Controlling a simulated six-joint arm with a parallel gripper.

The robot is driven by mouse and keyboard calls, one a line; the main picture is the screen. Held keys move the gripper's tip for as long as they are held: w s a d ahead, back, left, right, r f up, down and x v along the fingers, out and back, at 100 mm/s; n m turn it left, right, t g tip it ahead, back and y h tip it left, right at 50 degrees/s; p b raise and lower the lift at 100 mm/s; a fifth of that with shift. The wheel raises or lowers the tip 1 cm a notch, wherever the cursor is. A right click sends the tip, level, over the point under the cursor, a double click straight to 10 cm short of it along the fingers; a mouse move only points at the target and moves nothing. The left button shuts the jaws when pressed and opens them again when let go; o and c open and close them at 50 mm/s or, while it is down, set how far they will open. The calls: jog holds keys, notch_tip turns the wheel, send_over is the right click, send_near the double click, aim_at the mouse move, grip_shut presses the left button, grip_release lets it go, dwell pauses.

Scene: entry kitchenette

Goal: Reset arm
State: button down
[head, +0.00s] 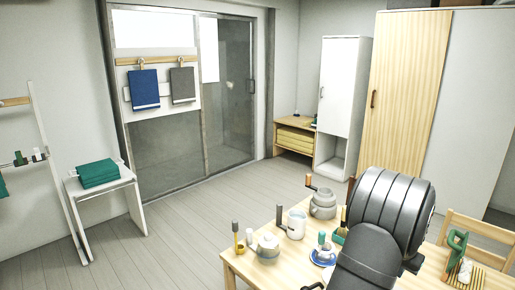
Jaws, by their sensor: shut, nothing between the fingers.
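My arm's dark grey links fill the lower right of the head view, in front of the wooden table (243,267). My gripper does not show in this view, so its fingers and anything near them are hidden. A small dark curved piece shows at the bottom edge beside the arm; I cannot tell what it is.
On the table stand a lidded pot (267,247), a white mug (296,224), a grey pot (323,204), a saucer with a cup (323,254) and a green-handled item (456,247). A chair (480,228) is at right.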

jog(key=f, duration=0.5)
jog(key=shift+d+f, duration=0.2)
jog(key=shift+f, duration=0.1)
jog(key=r, duration=0.4)
jog(key=shift+s+d+r, duration=0.15)
jog(key=shift+d+r, duration=0.1)
jog(key=v, duration=1)
jog(key=w+a+f+n+g+h, duration=0.1)
jog(key=w+a+f+g+h, duration=0.1)
jog(key=w+a+f, duration=0.3)
jog(key=x, duration=0.7)
jog(key=s+x, duration=0.1)
jog(key=x, duration=0.2)
jog(key=shift+d+f, duration=0.2)
jog(key=shift+f, duration=0.05)
jog(key=shift+w+f, duration=0.1)
jog(key=shift+f, duration=0.4)
